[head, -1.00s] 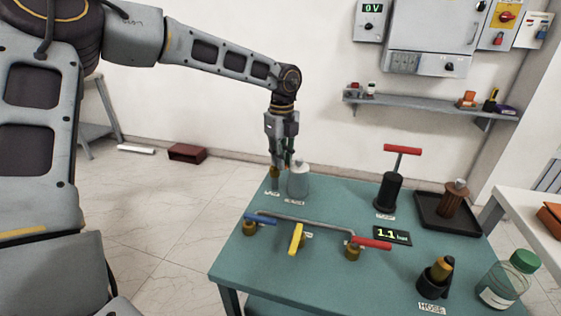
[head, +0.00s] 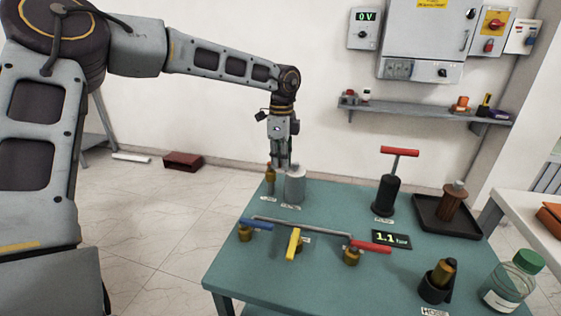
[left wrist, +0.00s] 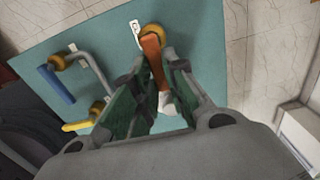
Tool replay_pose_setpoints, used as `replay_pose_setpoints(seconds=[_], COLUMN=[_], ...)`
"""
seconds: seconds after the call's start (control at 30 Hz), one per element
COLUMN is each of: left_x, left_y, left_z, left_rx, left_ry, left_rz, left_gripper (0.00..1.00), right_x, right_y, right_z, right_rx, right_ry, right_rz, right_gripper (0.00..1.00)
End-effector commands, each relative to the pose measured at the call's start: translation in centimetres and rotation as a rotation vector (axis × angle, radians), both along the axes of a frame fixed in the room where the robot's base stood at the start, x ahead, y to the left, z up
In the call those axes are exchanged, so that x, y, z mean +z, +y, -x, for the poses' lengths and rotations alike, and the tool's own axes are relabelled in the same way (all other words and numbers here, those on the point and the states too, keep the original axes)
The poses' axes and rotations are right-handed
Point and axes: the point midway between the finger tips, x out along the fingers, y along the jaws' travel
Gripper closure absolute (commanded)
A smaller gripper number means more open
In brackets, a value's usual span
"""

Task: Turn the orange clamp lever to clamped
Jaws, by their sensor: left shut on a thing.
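The orange clamp lever (left wrist: 152,57) reaches from a round yellow-brass post (left wrist: 152,31) in the left wrist view. It runs between the fingers of my left gripper (left wrist: 155,88), which is shut on it. In the head view my left gripper (head: 281,163) points down at the back left of the table, beside the brass post (head: 270,180) and in front of or above a grey-white cylinder (head: 295,184). The lever itself is hidden there behind the fingers. My right gripper is in neither view.
The teal table (head: 330,285) also carries a pipe with blue (head: 256,223), yellow (head: 294,244) and red (head: 371,247) valve handles. A black pump with a red T-handle (head: 400,151), a dark tray (head: 430,222) and a green-capped bottle (head: 508,282) stand to the right.

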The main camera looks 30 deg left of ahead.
Motion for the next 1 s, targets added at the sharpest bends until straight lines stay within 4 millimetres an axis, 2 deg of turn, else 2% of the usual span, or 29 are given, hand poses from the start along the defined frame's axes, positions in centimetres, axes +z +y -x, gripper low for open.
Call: replay_pose_setpoints(seconds=[0.57, 0.6, 0.73, 1.0], left_x=[0.06, 0.06, 0.04, 0.01], left_y=[0.05, 0.05, 0.05, 0.03], left_z=[-0.18, -0.18, -0.16, -0.14], left_rx=[0.039, 0.039, 0.038, 0.037], left_ry=[-0.002, -0.002, -0.002, -0.001], left_rz=[0.000, 0.000, 0.000, 0.000], left_gripper=[1.00, 0.81, 0.64, 0.64], right_x=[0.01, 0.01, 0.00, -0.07], right_y=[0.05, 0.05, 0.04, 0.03], right_z=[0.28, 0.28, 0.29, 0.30], right_rx=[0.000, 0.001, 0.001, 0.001], right_ry=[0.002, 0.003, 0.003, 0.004], right_rz=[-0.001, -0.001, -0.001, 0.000], right_gripper=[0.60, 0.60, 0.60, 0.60])
